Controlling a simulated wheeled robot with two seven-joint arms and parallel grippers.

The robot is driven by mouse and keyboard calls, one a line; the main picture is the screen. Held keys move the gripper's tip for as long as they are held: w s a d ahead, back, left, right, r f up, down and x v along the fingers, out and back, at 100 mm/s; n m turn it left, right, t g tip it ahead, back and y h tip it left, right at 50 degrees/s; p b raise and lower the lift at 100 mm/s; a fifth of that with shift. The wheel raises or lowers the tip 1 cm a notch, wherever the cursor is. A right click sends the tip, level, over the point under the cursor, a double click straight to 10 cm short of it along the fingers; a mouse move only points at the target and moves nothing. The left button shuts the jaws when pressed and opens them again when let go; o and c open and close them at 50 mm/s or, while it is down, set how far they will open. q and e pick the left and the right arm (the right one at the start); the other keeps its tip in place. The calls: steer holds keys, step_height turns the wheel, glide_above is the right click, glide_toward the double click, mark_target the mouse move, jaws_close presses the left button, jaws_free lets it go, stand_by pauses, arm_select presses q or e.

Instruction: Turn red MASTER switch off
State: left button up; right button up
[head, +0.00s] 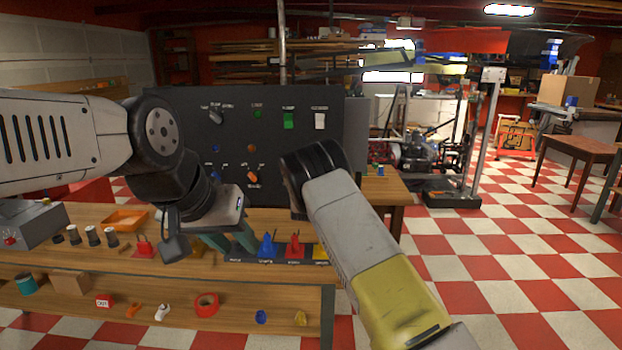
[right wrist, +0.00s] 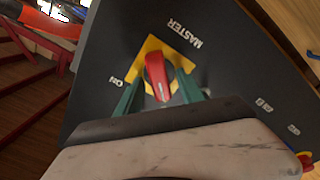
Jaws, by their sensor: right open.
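The red MASTER switch handle (right wrist: 156,74) sits on a yellow diamond-shaped plate (right wrist: 147,47) on the dark panel in the right wrist view. ON is printed to the left of the plate. My right gripper (right wrist: 158,78) is open, with one green finger on each side of the red handle. I cannot tell whether the fingers touch it. In the head view the right forearm reaches to the panel, and its fingers and the MASTER switch are hidden. My left gripper (head: 232,240) is open and empty above the bench, its fingers apart.
The wooden bench (head: 190,265) below holds coloured switches and an orange tray (head: 127,221). Checkered floor lies open to the right.

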steer(key=s, duration=0.7)
steer(key=shift+s, duration=0.35)
